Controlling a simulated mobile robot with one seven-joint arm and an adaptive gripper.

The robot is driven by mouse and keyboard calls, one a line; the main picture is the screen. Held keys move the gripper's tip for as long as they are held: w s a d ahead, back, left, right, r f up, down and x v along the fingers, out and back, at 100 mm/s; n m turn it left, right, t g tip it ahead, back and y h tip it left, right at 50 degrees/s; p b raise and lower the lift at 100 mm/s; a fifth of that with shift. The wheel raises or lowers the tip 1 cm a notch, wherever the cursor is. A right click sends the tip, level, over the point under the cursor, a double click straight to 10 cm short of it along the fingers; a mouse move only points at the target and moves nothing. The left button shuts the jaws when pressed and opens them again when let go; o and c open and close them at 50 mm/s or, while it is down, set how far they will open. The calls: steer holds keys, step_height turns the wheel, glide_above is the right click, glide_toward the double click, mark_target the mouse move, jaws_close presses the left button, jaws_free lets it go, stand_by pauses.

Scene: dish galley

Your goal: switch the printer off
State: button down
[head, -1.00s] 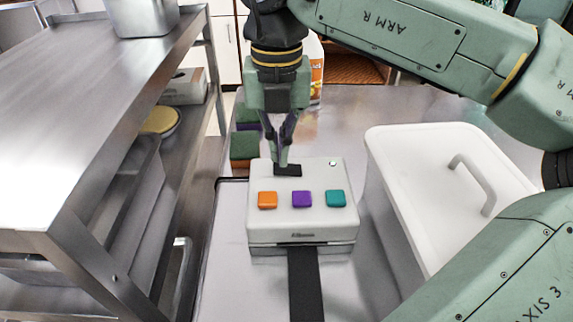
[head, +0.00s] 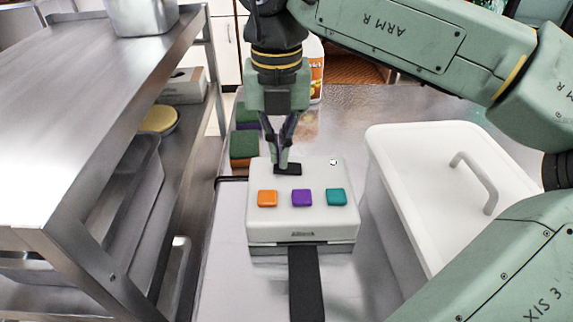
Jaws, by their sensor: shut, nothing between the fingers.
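The printer (head: 302,220) is a white box with an orange button (head: 267,198), a purple button (head: 302,198) and a teal button (head: 336,197) in a row on its top. A small pale light (head: 333,162) shows near its back right corner. A dark strip (head: 306,285) runs out from under its front. My gripper (head: 283,165) points down, shut and empty, with its tips at a black piece (head: 289,169) near the back of the printer's top. I cannot tell whether the tips touch it.
A white lidded bin (head: 440,175) with a handle stands close on the right. A steel shelf unit (head: 90,130) stands on the left. Green and brown blocks (head: 244,145) and an orange-labelled container (head: 316,75) are behind the printer.

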steer(key=shift+f+b, duration=0.65)
steer(key=shift+f, duration=0.2)
steer(key=shift+r, duration=0.1)
steer(key=shift+r+p, duration=2.6)
steer(key=shift+r, duration=0.9)
steer(key=shift+f, duration=0.1)
